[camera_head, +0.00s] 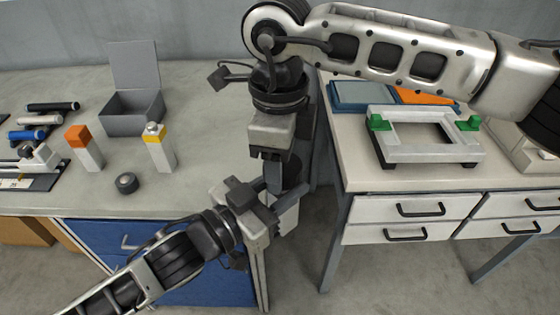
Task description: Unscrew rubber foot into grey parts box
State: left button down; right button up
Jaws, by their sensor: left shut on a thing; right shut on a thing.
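The grey parts box (132,122) stands on the left bench with its lid raised. My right gripper (272,172) points down over the gap between the benches and is shut on a dark, rounded piece (291,173), which looks like the rubber foot. My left gripper (275,205) reaches up from the lower left, just below it, and is shut on a pale block-like part (287,214). The grippers hide most of both held pieces and how they join. A separate black round piece (126,183) lies on the left bench.
An orange-topped post (85,150) and a yellow-topped post (159,150) stand before the box. Several cylinders (40,119) lie at far left. On the right bench are a pale frame (430,155) with green blocks and a blue tray (362,95).

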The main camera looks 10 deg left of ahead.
jog(key=shift+r, duration=0.65)
